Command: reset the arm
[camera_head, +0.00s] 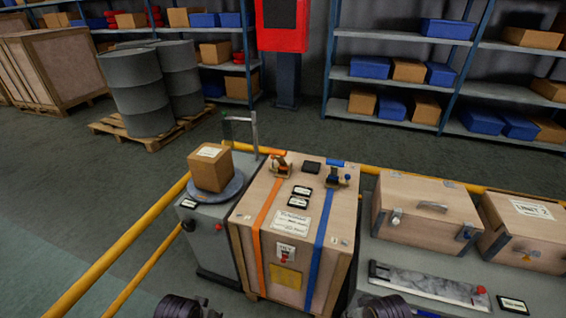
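Only dark, ribbed, rounded parts of my two arms show at the bottom edge of the head view, one left of centre and one right of centre. No fingertips show, so both grippers are out of view. A wooden crate (261,211) stands upright in front of me, with an orange strap (264,225) and a blue strap (318,255) over it. Neither arm part visibly touches the crate.
A grey scale (205,235) carries a small carton (211,167) left of the crate. Wooden cases (426,208) stand on a grey bench (380,255) at right. A yellow rail (130,246) runs around this area. Drums (139,90) and shelves (400,78) stand behind.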

